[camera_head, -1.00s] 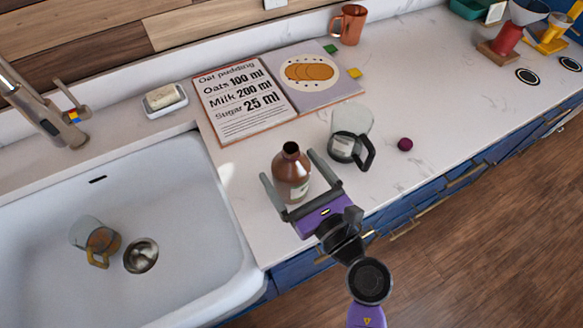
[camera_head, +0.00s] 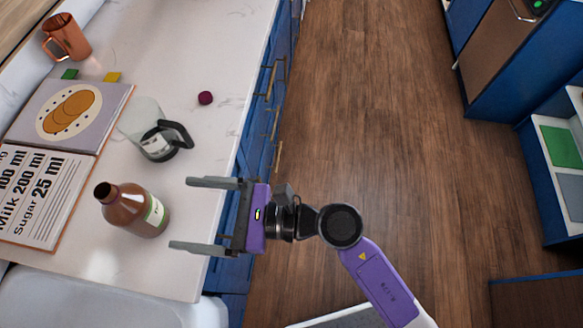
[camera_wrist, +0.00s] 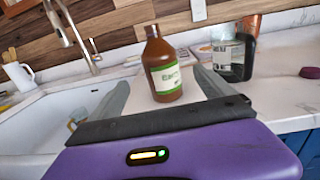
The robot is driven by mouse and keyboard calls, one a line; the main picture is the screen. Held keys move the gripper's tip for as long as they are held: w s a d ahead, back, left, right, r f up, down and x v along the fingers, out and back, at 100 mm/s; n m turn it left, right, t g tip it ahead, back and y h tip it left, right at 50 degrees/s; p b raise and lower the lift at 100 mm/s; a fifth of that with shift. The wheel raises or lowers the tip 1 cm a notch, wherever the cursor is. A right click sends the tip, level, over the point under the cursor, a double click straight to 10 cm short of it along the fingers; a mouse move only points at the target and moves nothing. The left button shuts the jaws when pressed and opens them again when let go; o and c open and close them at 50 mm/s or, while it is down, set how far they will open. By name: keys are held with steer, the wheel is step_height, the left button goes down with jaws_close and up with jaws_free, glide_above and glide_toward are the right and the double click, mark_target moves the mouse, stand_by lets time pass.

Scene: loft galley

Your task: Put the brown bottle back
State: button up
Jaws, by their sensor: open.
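The brown bottle (camera_head: 128,208) stands upright on the white counter, beside the open recipe book. Its green and white label shows in the wrist view, where the bottle (camera_wrist: 163,68) stands beyond and between my fingers. My gripper (camera_head: 192,214) is open and empty at the counter's front edge, with its fingers pointing at the bottle. In the head view a gap separates the fingertips from the bottle.
A glass jug with a black handle (camera_head: 158,141) stands close to the bottle. A recipe book (camera_head: 88,118) lies behind it. The sink (camera_wrist: 50,120) adjoins. The wooden floor (camera_head: 335,110) is clear.

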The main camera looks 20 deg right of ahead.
steer(key=s+d+r+m+t+h, duration=0.2)
steer(key=s+d+m+t+h, duration=0.3)
steer(key=d+m, duration=0.7)
steer(key=s+d+r+m+t+h, duration=0.1)
steer(key=s+d+m+t, duration=0.2)
steer(key=d+m+t, duration=0.8)
steer(key=s+d+f+m+g+h, duration=0.1)
steer(key=s+d+m+g+h, duration=0.2)
steer(key=m, duration=1)
steer(key=s+d+f+m+g+h, duration=0.2)
steer(key=s+d+m+g+h, duration=0.2)
steer(key=s+m+h, duration=0.4)
steer(key=d+m, duration=0.1)
steer(key=m, duration=0.5)
steer(key=shift+f, duration=0.15)
steer(key=shift+w, duration=0.1)
steer(key=shift+c, duration=0.3)
